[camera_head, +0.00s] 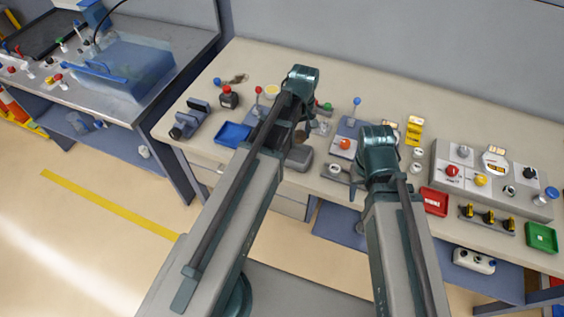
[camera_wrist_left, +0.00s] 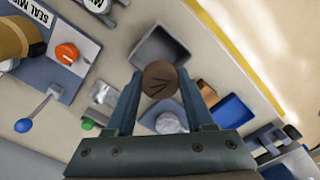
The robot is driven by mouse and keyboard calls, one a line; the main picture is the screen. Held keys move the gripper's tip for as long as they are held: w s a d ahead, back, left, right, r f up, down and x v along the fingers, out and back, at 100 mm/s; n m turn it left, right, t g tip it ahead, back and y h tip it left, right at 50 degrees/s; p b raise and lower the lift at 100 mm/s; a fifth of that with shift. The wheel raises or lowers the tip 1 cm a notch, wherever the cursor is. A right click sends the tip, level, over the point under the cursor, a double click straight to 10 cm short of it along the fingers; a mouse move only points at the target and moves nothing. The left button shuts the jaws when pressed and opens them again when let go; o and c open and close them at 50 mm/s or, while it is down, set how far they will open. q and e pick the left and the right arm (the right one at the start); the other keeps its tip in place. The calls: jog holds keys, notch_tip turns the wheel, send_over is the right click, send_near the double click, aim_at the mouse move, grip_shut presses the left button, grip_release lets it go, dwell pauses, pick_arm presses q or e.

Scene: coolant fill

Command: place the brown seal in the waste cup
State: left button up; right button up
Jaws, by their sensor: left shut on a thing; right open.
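The brown seal (camera_wrist_left: 159,79) is a round disc with dark marks on its face. My left gripper (camera_wrist_left: 158,92) is shut on it, one finger at each side; in the head view the left gripper (camera_head: 300,128) is mostly hidden by its own arm. A grey open-topped square container (camera_wrist_left: 179,36) lies just beyond the seal in the left wrist view, partly covered by it; it also shows in the head view (camera_head: 299,160). I see no label naming it the waste cup. My right gripper (camera_head: 358,182) is open, over the table's front, partly hidden by its arm.
A blue tray (camera_head: 233,134) lies left of the grey container. A red tray (camera_head: 434,201) and control boxes fill the right side. The table's back strip is mostly clear.

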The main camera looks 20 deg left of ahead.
aim_at(297, 160)
pick_arm(q)
jog(key=shift+s+a, duration=0.1)
jog(key=shift+f+b, duration=0.3)
notch_tip(297, 160, down, 10)
jog(key=b, duration=0.9)
jog(key=shift+r, duration=0.25)
jog(key=shift+f+b, duration=0.15)
jog(key=shift+b, duration=0.2)
jog(key=o, duration=0.8)
